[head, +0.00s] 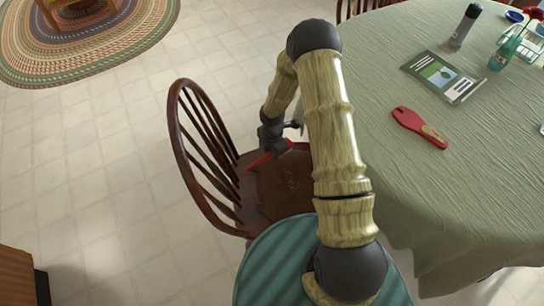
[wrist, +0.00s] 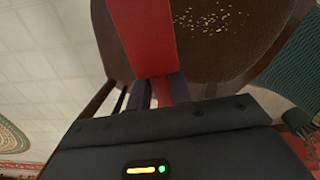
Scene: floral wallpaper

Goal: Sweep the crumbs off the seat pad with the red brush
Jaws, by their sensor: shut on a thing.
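My gripper (head: 284,146) is shut on the red brush (head: 257,162) above the wooden chair's seat. In the wrist view the brush (wrist: 147,35) extends away from between my dark fingers (wrist: 160,92), broad and flat beyond a narrower part. Its bristles cannot be made out. The seat pad (wrist: 225,60) is dark brown; it also shows in the head view (head: 285,190), partly hidden by my arm. Pale yellow crumbs (wrist: 212,19) lie scattered on it, to the right of the brush in the wrist view. Whether the brush touches the pad cannot be told.
A table with a green cloth (head: 380,165) stands right of the chair (head: 190,150). Tiled floor (head: 100,170) is free at left.

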